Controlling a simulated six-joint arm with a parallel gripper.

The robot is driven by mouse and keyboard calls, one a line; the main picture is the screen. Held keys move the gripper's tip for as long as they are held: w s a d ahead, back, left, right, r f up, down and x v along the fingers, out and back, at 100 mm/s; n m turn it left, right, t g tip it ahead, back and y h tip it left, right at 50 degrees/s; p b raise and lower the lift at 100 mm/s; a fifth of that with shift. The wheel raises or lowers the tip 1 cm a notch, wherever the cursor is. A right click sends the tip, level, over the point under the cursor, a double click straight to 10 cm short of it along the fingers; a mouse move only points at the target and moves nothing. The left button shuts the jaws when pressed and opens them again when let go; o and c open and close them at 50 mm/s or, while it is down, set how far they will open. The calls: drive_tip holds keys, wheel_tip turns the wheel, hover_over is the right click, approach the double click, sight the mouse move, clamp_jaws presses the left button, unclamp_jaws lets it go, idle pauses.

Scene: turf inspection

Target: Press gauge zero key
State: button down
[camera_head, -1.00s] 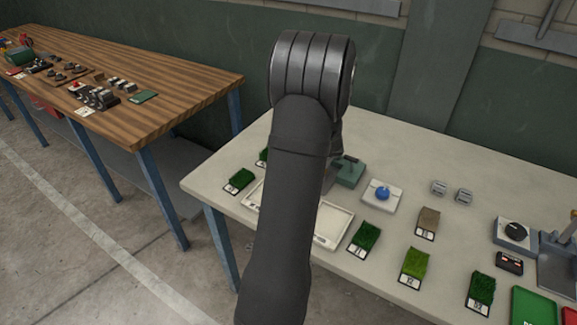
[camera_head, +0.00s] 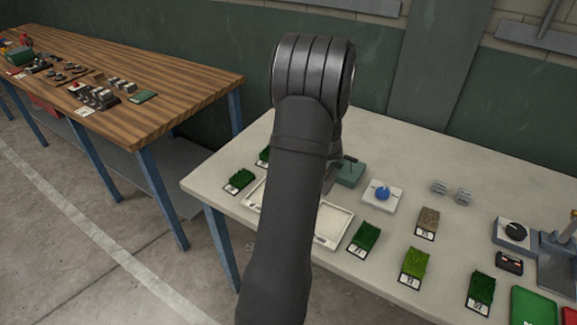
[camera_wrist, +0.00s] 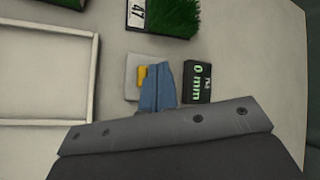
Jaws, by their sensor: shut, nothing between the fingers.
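In the wrist view, the gauge display (camera_wrist: 197,82) is a dark box with green characters that appear to read 0 mm. Left of it is a small light-grey block with a yellow key (camera_wrist: 142,75) on it, partly hidden. My gripper (camera_wrist: 158,68) has its blue fingers shut together with nothing between them. The fingertips are over the right side of the grey block, beside or over the yellow key, and cover part of it. I cannot tell whether they touch it. In the head view, my arm hides the gripper and the gauge.
A turf sample labelled 47 (camera_wrist: 173,16) lies just beyond the gauge. A white tray (camera_wrist: 97,75) is to the left. On the pale table (camera_head: 410,165) stand a blue knob (camera_head: 382,193), several turf samples and a black dial (camera_head: 515,232). A wooden bench (camera_head: 185,85) stands at left.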

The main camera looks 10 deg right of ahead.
idle(0.5)
drive_tip(key=shift+r, duration=1)
drive_tip(key=shift+r, duration=2.55)
drive_tip(key=shift+r, duration=1.9)
drive_tip(key=shift+f, duration=0.1)
